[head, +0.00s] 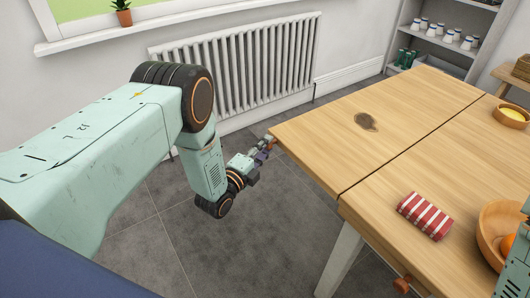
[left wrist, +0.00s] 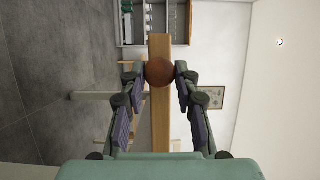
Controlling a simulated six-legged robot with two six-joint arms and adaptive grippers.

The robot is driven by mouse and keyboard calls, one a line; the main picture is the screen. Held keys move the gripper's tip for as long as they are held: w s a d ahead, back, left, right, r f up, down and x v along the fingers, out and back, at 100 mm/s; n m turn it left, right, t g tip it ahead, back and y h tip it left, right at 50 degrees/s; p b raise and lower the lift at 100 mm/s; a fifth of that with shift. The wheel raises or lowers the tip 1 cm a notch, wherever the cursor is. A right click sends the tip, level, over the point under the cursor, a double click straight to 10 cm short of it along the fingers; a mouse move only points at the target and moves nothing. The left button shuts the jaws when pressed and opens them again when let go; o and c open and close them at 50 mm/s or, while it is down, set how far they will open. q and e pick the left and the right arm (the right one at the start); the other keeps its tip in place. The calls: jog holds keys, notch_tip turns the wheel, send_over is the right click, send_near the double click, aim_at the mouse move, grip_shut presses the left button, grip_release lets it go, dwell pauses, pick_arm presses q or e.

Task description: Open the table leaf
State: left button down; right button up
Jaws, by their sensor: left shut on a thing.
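The table leaf (head: 395,110) is the wooden panel on the far side of a dark seam across the table (head: 375,215). Its top looks about level with the rest of the table. My left gripper (head: 271,140) is at the leaf's left corner. In the left wrist view, the left gripper (left wrist: 159,76) has its fingers on both sides of a round brown knob (left wrist: 159,71), shut on it. The leaf's edge (left wrist: 160,118) shows there as an upright wooden strip behind the knob.
A striped red-and-white cloth (head: 425,215) and a wooden bowl (head: 497,232) with orange fruit are on the main table. A yellow-filled bowl (head: 512,116) stands at the far right. A radiator (head: 240,65) lines the wall. A dark oval mark (head: 366,122) is on the leaf.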

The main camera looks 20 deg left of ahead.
pick_arm(q)
jog(key=shift+w+r, duration=0.25)
jog(key=shift+r, duration=0.25)
jog(key=c, duration=1.3)
grip_release()
jog(key=o, duration=0.3)
jog(key=shift+s, duration=0.15)
jog(key=shift+f, duration=0.1)
jog(key=shift+s+f, duration=0.1)
jog(key=v, duration=1.2)
